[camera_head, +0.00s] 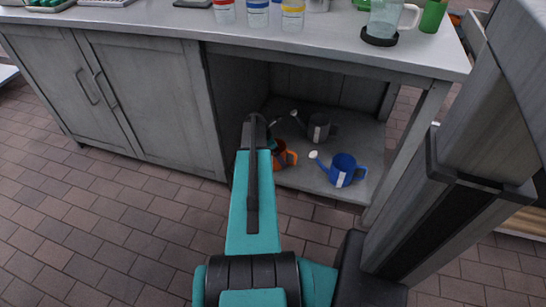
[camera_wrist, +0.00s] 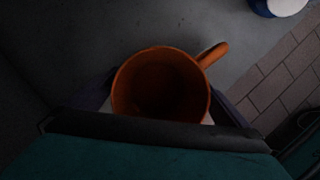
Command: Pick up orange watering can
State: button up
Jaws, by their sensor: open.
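The orange watering can (camera_head: 284,157) stands on the low shelf under the counter, partly hidden behind my arm in the head view. In the wrist view the orange watering can (camera_wrist: 162,82) shows from above with its open round top, and its handle points to the upper right. My gripper (camera_wrist: 160,100) is open, with one dark finger on each side of the can. I cannot tell whether the fingers touch it. In the head view the fingertips are hidden by my arm.
A blue watering can (camera_head: 342,170) stands to the right and a grey one (camera_head: 319,127) behind on the same shelf (camera_head: 360,140). The counter (camera_head: 330,38) lies above, with jars and a glass jug (camera_head: 385,20) on it. A closed cabinet (camera_head: 115,95) is at the left.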

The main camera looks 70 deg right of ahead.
dwell(0.4)
jog(key=c, duration=1.2)
jog(key=shift+o, duration=0.2)
jog(key=shift+r, duration=0.15)
notch_tip(320, 180, up, 10)
jog(key=p, duration=0.3)
